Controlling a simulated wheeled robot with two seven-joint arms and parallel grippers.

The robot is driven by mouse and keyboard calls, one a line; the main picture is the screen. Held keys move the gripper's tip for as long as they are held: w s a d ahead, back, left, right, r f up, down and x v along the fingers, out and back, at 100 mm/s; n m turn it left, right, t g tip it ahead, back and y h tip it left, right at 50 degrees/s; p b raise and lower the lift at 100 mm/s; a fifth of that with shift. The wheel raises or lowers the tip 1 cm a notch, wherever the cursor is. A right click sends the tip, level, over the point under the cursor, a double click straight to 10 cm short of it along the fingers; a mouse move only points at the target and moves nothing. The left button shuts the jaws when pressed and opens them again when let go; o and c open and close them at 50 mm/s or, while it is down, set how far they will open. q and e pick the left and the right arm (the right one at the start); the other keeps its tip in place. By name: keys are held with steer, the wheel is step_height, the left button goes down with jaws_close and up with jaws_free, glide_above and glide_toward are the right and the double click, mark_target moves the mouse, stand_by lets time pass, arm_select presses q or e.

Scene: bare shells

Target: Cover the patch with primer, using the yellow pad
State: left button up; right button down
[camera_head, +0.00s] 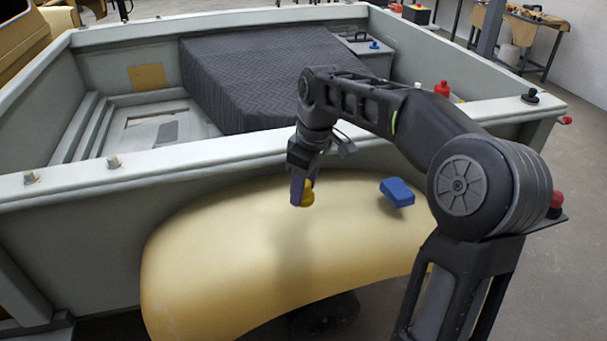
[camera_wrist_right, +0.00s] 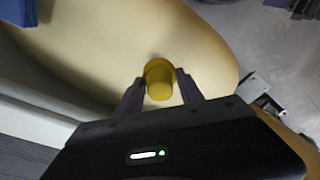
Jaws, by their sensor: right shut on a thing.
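The yellow pad (camera_head: 308,194) is a small round piece at the curved cream shell (camera_head: 215,245). My right gripper (camera_head: 301,190) is shut on it from above, with the fingers pointing down. In the right wrist view the pad (camera_wrist_right: 159,80) sits between the two fingertips (camera_wrist_right: 160,88), over the cream surface (camera_wrist_right: 215,60). I cannot tell whether the pad touches the shell. A faint greyish streak (camera_head: 294,245) runs down the shell below the pad; I cannot tell if it is primer or shadow. No clear patch edge shows. My left gripper is not in view.
A blue block (camera_head: 397,192) lies on the shell to the right of my gripper. A grey open-topped body (camera_head: 230,155) stands behind the shell, with a dark quilted cover (camera_head: 275,75) inside. A red-topped bottle (camera_head: 442,88) stands behind my right arm. The shell's left part is clear.

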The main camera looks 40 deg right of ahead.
steer(key=shift+f, duration=0.25)
steer(key=b, duration=0.5)
glide_above(301, 226)
steer(key=shift+s+d+f, duration=0.1)
steer(key=shift+s+f, duration=0.05)
steer(key=shift+f, duration=1.3)
steer(key=shift+s+d+f, duration=0.1)
steer(key=shift+f, duration=1.35)
steer(key=shift+f+b, duration=0.85)
steer(key=shift+f, duration=0.3)
steer(key=shift+r, duration=0.1)
steer(key=shift+w+d+r+p, duration=0.1)
steer(key=shift+w+d+p, duration=0.05)
steer(key=shift+w+p, duration=0.35)
steer(key=shift+w+d+r+p, duration=0.1)
steer(key=shift+w+d+p, duration=0.05)
steer(key=shift+w+p, duration=0.3)
steer(key=shift+w+d+p, duration=0.2)
steer(key=shift+w+p, duration=0.25)
steer(key=shift+w, duration=0.1)
steer(key=shift+w+f, duration=0.1)
steer(key=shift+f, duration=0.05)
